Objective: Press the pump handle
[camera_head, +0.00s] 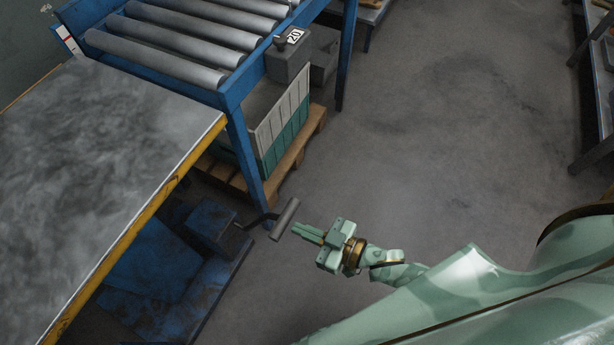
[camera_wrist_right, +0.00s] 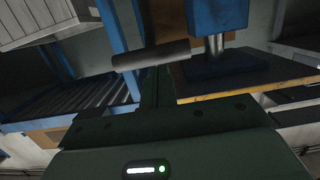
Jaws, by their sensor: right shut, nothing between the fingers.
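The pump handle (camera_head: 284,219) is a grey cylindrical grip on a dark lever. The lever runs left to a blue pump body (camera_head: 211,226) beside the yellow-edged table. My right gripper (camera_head: 299,230) is shut and empty, its fingertips pointing left at the handle's right side, very close to it. In the right wrist view the handle's grey bar (camera_wrist_right: 150,54) crosses at the tips of my shut right gripper (camera_wrist_right: 155,72). I cannot tell whether they touch. My left gripper is not in view.
The grey-topped table (camera_head: 90,150) with a yellow edge (camera_head: 140,228) lies left of the pump. The floor at right (camera_head: 440,120) is clear.

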